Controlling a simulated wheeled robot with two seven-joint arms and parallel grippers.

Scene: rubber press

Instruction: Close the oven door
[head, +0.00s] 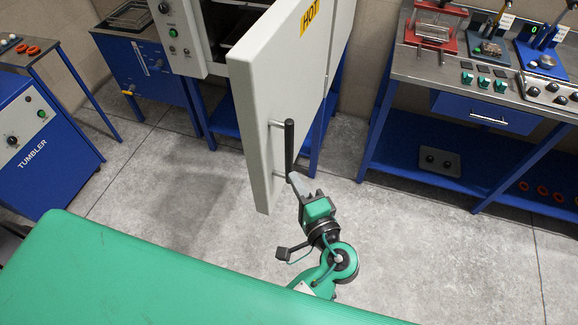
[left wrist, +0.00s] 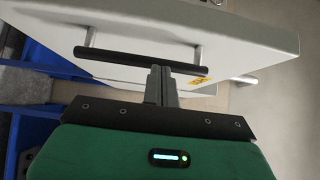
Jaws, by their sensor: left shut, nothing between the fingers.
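The oven door (head: 283,80) is a light grey panel with a yellow HOT label, standing open and swung out from the oven (head: 178,28) at the back. Its black bar handle (head: 289,147) stands upright near the free edge. My left gripper (head: 296,180) is shut and empty at the lower end of the handle. In the left wrist view, its closed fingertips (left wrist: 161,69) meet the outline of the handle (left wrist: 130,60), with the door (left wrist: 190,22) behind. I cannot tell whether they touch it. My right gripper is in neither view.
A blue tumbler machine (head: 38,130) stands at the left. A blue cabinet (head: 148,70) is left of the oven. A workbench (head: 410,66) with small presses stands at the right. Grey floor (head: 165,190) is clear left of the door.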

